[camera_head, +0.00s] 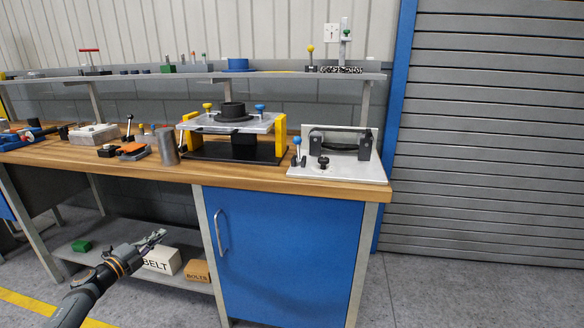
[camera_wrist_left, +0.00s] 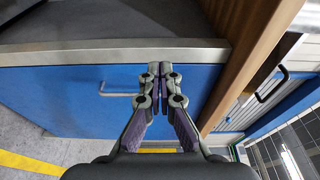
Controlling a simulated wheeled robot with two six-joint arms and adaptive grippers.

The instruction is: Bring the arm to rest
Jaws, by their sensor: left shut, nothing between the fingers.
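My left gripper (camera_head: 155,239) comes in from the lower left in the head view, in front of the low shelf under the workbench. In the left wrist view its fingertips (camera_wrist_left: 160,70) meet in the middle, shut with nothing between them. Beyond them is a blue front with a metal handle. My right gripper does not show in either view.
The wooden workbench (camera_head: 340,188) carries a press-like fixture with yellow posts (camera_head: 279,140) and a white plate fixture (camera_head: 350,172). Below are a blue cabinet (camera_head: 285,255), a BELT box (camera_head: 162,260) and a BOLTS box (camera_head: 197,271). The floor at right is clear.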

